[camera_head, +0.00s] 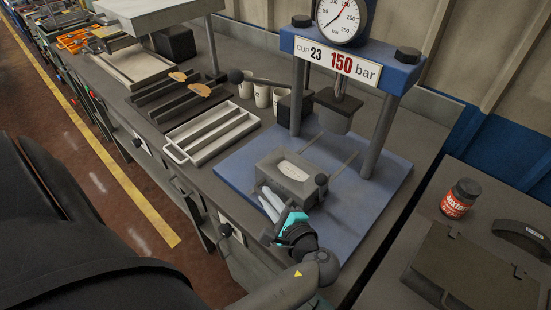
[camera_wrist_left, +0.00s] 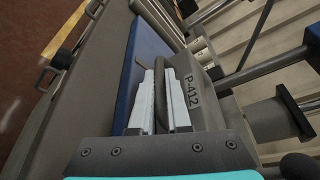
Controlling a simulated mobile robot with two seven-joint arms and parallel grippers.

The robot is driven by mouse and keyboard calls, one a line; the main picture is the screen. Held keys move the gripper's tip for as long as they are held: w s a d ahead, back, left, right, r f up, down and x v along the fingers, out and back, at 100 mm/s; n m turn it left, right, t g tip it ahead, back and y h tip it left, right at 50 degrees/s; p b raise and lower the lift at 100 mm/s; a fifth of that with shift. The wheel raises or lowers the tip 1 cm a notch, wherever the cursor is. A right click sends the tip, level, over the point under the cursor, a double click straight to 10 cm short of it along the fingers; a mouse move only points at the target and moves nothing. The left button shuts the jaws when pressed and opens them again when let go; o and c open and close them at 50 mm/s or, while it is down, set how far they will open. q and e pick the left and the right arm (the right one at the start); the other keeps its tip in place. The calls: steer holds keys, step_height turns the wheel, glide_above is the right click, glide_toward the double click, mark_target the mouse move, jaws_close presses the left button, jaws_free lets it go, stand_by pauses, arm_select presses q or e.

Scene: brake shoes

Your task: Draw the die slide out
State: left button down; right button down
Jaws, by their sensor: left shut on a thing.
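In the left wrist view the block (camera_wrist_left: 203,98) bears the mark P-412. My left gripper (camera_head: 268,202) is at its near-left side. In the left wrist view my left gripper (camera_wrist_left: 162,95) has its pale fingers shut on the dark handle bar (camera_wrist_left: 160,85) beside the block. My right gripper is not in view.
The press ram (camera_head: 338,112) hangs between the columns behind the die slide, under a gauge (camera_head: 341,15). A slotted tray (camera_head: 212,133) and cups (camera_head: 262,97) are to the left. A red-labelled jar (camera_head: 459,199) stands on the right table.

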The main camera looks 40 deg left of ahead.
arm_select(q)
steer(key=shift+s+a+f, duration=0.1)
steer(key=shift+s, duration=0.15)
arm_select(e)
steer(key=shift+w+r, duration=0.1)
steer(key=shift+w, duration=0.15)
arm_select(q)
steer(key=c, duration=0.9)
jaws_free()
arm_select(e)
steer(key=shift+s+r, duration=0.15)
